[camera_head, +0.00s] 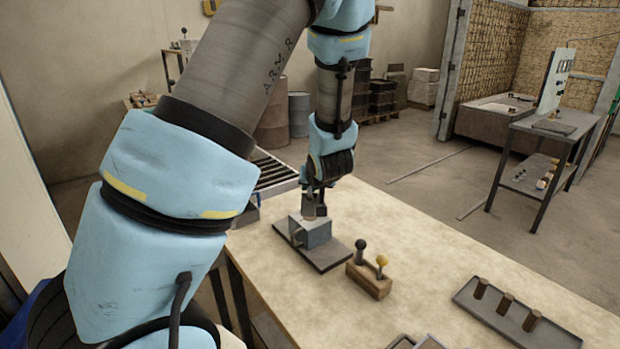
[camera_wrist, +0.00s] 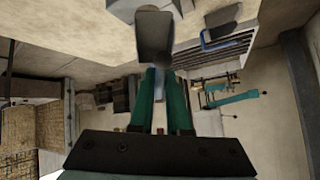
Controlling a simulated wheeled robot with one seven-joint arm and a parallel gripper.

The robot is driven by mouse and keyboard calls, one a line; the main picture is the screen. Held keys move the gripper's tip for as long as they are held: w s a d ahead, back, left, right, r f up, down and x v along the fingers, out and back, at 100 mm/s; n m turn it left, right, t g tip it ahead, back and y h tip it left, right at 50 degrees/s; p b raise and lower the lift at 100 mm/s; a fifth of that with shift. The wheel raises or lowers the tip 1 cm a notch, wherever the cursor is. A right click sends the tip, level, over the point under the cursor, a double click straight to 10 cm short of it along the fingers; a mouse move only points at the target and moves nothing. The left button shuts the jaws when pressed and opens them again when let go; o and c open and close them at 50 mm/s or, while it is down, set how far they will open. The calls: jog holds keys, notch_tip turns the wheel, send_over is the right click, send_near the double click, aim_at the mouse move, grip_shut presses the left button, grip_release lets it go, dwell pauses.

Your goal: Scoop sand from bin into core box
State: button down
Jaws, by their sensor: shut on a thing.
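My gripper (camera_head: 315,190) is above the core box (camera_head: 312,232), a grey block-like box on a dark plate (camera_head: 328,255). In the wrist view its two green fingers (camera_wrist: 162,98) are shut on a grey metal scoop (camera_wrist: 154,38). The scoop also shows in the head view (camera_head: 309,207), just over the box's top. I cannot tell whether the scoop touches the box or holds sand. Part of the box (camera_wrist: 122,8) shows at the top of the wrist view. I cannot make out the sand bin for certain; a grey rim (camera_head: 430,342) is cut off at the bottom edge.
A wooden block with a black and a yellow knob (camera_head: 370,280) stands just right of the plate. A grey tray with three brown cylinders (camera_head: 512,316) lies further right. A roller conveyor (camera_head: 275,172) is behind the table's left edge. The tabletop (camera_head: 430,240) between is clear.

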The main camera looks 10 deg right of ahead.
jog(key=shift+r+g+p, duration=0.35)
jog(key=shift+g+p, duration=0.25)
jog(key=shift+p, duration=1.3)
jog(key=shift+r+g, duration=0.1)
jog(key=shift+g, duration=0.3)
jog(key=shift+a+f+g+y, duration=0.15)
jog(key=shift+f+g+y, duration=0.15)
jog(key=shift+f+g, duration=0.2)
jog(key=shift+r, duration=0.35)
jog(key=shift+w+d+m+g+b, duration=0.15)
jog(key=shift+d+m+g+b, duration=0.15)
jog(key=shift+g+b, duration=0.4)
jog(key=shift+a+r+g, duration=0.15)
jog(key=shift+r+g, duration=0.15)
